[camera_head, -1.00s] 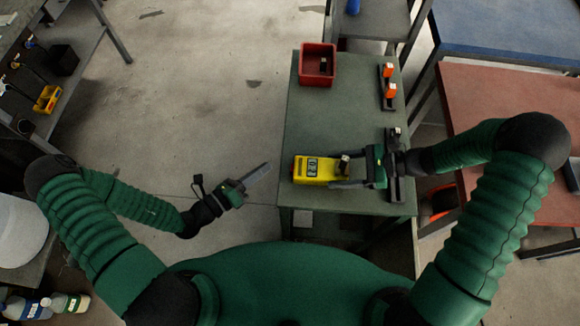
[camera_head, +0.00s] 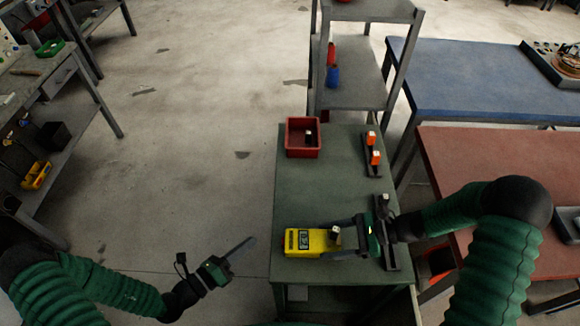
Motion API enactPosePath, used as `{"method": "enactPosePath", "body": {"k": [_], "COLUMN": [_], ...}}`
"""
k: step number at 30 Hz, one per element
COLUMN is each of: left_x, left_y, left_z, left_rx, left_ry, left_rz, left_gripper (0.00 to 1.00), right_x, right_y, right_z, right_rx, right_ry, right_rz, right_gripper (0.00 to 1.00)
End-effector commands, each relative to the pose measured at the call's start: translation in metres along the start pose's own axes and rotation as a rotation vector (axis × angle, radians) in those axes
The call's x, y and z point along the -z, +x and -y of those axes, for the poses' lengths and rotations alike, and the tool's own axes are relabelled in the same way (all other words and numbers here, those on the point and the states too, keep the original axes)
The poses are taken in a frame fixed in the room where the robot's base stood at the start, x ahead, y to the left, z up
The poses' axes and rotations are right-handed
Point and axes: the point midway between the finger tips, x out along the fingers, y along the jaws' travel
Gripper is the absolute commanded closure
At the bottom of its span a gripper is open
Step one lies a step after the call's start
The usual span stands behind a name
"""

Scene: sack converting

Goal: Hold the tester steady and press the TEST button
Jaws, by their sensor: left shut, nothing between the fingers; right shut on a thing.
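My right gripper (camera_head: 345,251) comes in from the right and is shut on the tester's right end. My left gripper (camera_head: 248,243) is shut and empty, over the floor to the left of the table, apart from the tester.
A red bin (camera_head: 303,138) with a dark item inside stands at the table's back left. A dark rack with orange-topped pieces (camera_head: 375,157) is at the back right. A dark rail (camera_head: 388,246) lies behind my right gripper. A grey shelf (camera_head: 358,72) stands beyond.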

Motion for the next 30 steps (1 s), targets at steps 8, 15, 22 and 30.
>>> {"method": "enactPosePath", "body": {"k": [8, 15, 22, 30], "left_x": [0.0000, 0.0000, 0.0000, 0.0000], "left_y": [0.0000, 0.0000, 0.0000, 0.0000], "left_z": [0.0001, 0.0000, 0.0000, 0.0000], "left_rx": [0.000, 0.000, 0.000, 0.000], "left_ry": [0.000, 0.000, 0.000, 0.000], "left_rz": [0.000, 0.000, 0.000, 0.000], "left_gripper": [1.00, 1.00, 1.00, 1.00], "right_x": [-0.0004, -0.0004, -0.0004, -0.0004], "right_y": [0.0000, 0.0000, 0.0000, 0.0000], "right_z": [0.0001, 0.0001, 0.0001, 0.0001], "right_rx": [0.000, 0.000, 0.000, 0.000], "right_ry": [0.000, 0.000, 0.000, 0.000], "right_rz": [0.001, 0.001, 0.001, 0.001], "right_gripper": [0.92, 0.92, 0.92, 0.30]}}
